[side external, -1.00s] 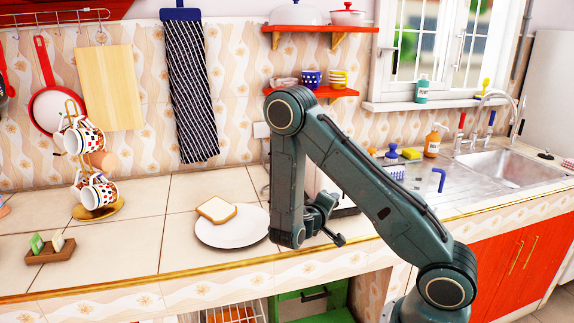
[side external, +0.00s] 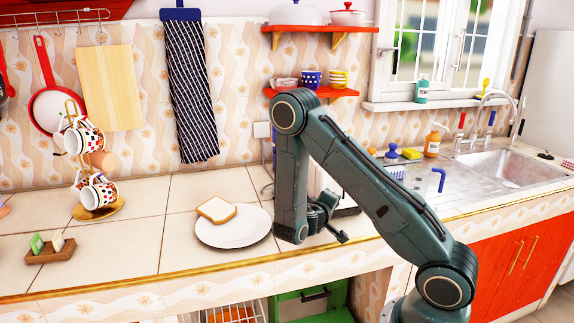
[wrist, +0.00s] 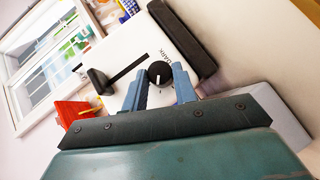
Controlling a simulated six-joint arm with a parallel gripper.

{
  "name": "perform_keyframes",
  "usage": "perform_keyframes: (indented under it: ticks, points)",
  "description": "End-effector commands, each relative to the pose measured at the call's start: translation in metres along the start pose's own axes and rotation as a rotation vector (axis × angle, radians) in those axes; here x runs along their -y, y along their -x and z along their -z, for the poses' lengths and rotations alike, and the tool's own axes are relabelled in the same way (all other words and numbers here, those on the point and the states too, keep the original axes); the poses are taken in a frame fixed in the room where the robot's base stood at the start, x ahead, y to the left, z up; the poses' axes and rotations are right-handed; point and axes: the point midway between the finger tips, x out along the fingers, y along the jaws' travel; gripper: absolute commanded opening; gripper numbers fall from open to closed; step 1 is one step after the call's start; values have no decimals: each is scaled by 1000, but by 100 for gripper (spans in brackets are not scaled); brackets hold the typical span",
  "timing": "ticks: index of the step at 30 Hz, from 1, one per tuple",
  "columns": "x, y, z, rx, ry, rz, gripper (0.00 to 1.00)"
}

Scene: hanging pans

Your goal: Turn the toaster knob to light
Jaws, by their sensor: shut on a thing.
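The toaster shows in the wrist view as a white body (wrist: 128,48) with a dark lever (wrist: 103,80) in a slot. Its round black knob (wrist: 160,74) has a white pointer line, with dark lettering beside it that seems to read DARK. My gripper (wrist: 159,80) has its two blue fingers on either side of the knob, shut on it. In the side external view my arm hides most of the toaster, the knob and the fingertips.
A white plate (side external: 232,236) with a bread slice (side external: 217,209) lies left of my arm. A mug stand (side external: 97,207) and a small wooden holder (side external: 50,250) stand further left. The sink (side external: 505,168) is at the right.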

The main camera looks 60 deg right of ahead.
Motion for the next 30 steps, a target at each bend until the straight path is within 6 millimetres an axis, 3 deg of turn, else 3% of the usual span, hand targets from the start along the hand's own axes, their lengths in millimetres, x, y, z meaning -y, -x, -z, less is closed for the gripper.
perform_keyframes:
  ticks: [22,23,25,30]
  points:
    - [2,0,-1,2,90,-89,5]
    - [2,0,-1,2,90,-89,34]
    - [2,0,-1,2,89,-89,48]
    - [2,0,0,1,89,-89,50]
